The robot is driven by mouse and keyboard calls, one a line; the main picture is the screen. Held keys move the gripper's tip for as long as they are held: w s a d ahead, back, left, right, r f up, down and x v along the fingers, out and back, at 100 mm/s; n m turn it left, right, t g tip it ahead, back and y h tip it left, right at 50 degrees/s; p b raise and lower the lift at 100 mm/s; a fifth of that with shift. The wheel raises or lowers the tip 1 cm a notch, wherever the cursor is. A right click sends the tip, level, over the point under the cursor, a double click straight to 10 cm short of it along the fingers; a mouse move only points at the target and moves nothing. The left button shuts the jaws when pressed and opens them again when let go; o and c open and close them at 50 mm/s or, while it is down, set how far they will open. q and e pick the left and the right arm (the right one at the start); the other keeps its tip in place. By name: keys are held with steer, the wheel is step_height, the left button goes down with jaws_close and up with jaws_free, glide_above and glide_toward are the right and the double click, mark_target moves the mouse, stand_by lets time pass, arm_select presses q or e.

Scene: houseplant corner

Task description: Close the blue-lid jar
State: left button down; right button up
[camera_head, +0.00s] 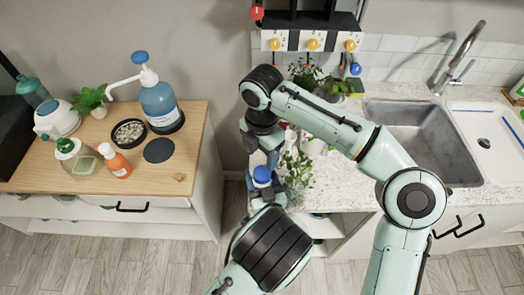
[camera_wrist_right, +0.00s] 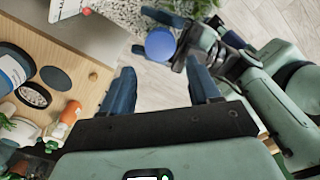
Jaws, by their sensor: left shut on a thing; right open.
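The blue-lid jar shows mainly as a round blue lid (camera_head: 262,175) in the middle of the head view; the lid also shows in the right wrist view (camera_wrist_right: 160,44). My left gripper (camera_wrist_right: 172,32) is shut on the jar and holds it in front of the counter. The jar's body is mostly hidden, so I cannot tell how the lid sits on it. My right gripper (camera_head: 260,152) is open and just beyond the lid in the head view. In the right wrist view its two fingers (camera_wrist_right: 161,72) are apart with nothing between them, and the lid appears past their tips.
A wooden-topped cabinet (camera_head: 190,120) at left carries a blue pump bottle (camera_head: 160,103), an orange bottle (camera_head: 114,160), an open pebble container (camera_head: 129,133) and a dark disc (camera_head: 159,150). A leafy plant (camera_head: 297,168) stands close right of the lid. The sink (camera_head: 420,135) is at right.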

mark_target(262, 173)
steer(key=shift+f, duration=3.95)
steer(key=c, duration=0.9)
steer(key=m, duration=0.3)
steer(key=shift+r+m, duration=0.1)
steer(key=shift+m, duration=0.2)
steer(key=m, duration=1.4)
steer(key=o, duration=1.3)
steer(key=shift+c, duration=0.2)
